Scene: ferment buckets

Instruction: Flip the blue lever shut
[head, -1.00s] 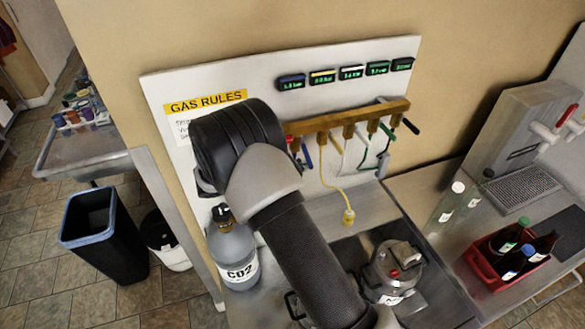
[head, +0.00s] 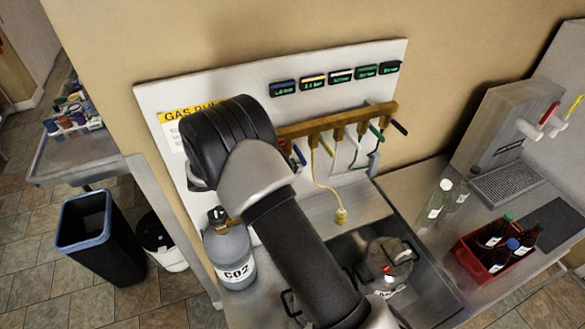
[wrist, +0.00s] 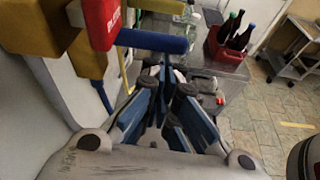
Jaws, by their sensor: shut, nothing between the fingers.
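The blue lever (head: 299,154) hangs from a valve on the brass manifold (head: 335,119), close to my arm in the head view. In the wrist view the blue lever (wrist: 153,41) sticks out to the right from a brass valve body, beside a red lever (wrist: 102,22). My gripper (wrist: 168,86) is shut and empty, just below the blue lever in the wrist picture, with no clear contact. In the head view my arm hides the gripper and part of the manifold's left end.
A grey CO2 bottle (head: 229,257) stands left of my arm. A metal keg (head: 388,266) sits in the sink on the right. Green (head: 376,132) and black (head: 399,127) levers line the manifold's right. A red bottle crate (head: 494,262) stands further right.

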